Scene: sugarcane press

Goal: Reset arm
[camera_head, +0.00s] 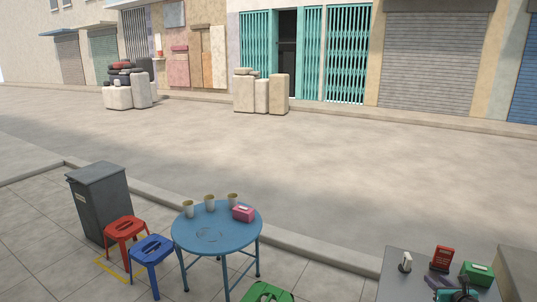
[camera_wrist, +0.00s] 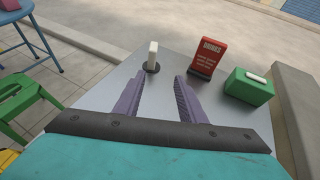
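My gripper (camera_wrist: 157,98) is open and empty in the wrist view. Its two purple fingers stand wide apart above a grey tabletop (camera_wrist: 112,119). A white upright block on a dark round base (camera_wrist: 153,56) stands just beyond the fingertips, between their lines and apart from them. In the head view my gripper (camera_head: 437,282) shows at the lower right, over the same grey table (camera_head: 398,284). Most of my arm is outside the head view.
A red menu stand (camera_wrist: 208,57) and a green box (camera_wrist: 249,87) stand right of my gripper. A blue round table (camera_head: 208,236) holds several cups and a pink box (camera_head: 243,213). Red (camera_head: 125,228) and blue (camera_head: 152,249) stools stand beside a grey bin (camera_head: 98,197). The street is open.

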